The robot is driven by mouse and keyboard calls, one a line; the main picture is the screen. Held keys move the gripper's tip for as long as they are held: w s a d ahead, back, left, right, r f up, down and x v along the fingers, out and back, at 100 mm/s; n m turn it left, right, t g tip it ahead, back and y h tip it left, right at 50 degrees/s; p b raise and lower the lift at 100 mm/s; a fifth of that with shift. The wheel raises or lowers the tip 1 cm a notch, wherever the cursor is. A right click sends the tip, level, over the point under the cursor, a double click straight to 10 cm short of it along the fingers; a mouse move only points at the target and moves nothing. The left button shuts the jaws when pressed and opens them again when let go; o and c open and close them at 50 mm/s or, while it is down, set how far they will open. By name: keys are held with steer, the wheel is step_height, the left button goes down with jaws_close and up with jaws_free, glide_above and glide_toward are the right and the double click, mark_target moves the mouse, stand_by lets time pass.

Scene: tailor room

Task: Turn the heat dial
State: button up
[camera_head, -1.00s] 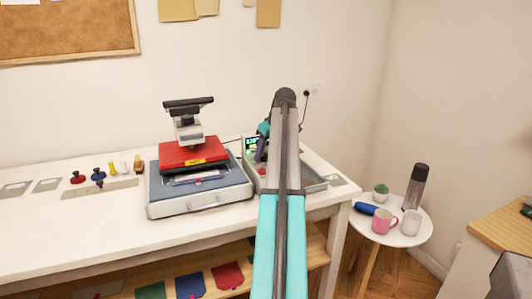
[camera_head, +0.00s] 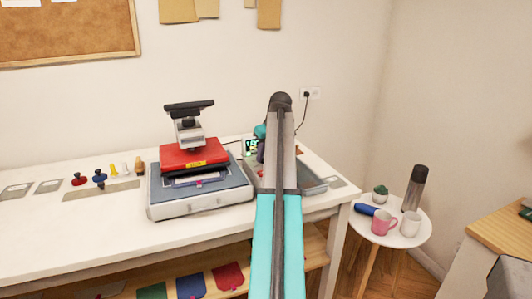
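A heat press with a red upper plate (camera_head: 194,153) and a grey base (camera_head: 200,202) stands on the white table. To its right is a control box with a small lit green display (camera_head: 250,146). The heat dial cannot be made out; my arm covers much of the box. My gripper (camera_head: 261,152) is at the box, just right of the display and mostly hidden behind my arm. Its fingers are too small and covered to tell open from shut, or whether they touch the dial.
The table's front left is clear.

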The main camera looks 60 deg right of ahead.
steer(key=m+h+p, duration=0.1)
steer(key=m, duration=0.1)
steer(key=m+g+p, duration=0.1)
steer(key=m+p, duration=0.1)
steer(key=m, duration=0.1)
steer(key=shift+w+a+r+m+g+h, duration=0.1)
steer(key=shift+a+m+g+h, duration=0.05)
steer(key=shift+m+g+h, duration=0.2)
steer(key=m+g+p, duration=0.1)
steer(key=m, duration=0.1)
steer(key=m+g+h+p, duration=0.1)
steer(key=m, duration=0.2)
steer(key=shift+w+m, duration=0.2)
steer(key=shift+m, duration=0.05)
steer(key=m+g, duration=0.1)
steer(key=m, duration=0.2)
steer(key=m+g+p, duration=0.1)
steer(key=m, duration=0.2)
steer(key=shift+w+y, duration=0.2)
steer(key=shift+y, duration=0.05)
steer(key=shift+m+g+y, duration=0.4)
steer(key=shift+m+g, duration=0.45)
steer(key=shift+m, duration=1.35)
steer(key=o, duration=1)
steer(key=shift+s, duration=0.1)
steer(key=shift+o, duration=0.2)
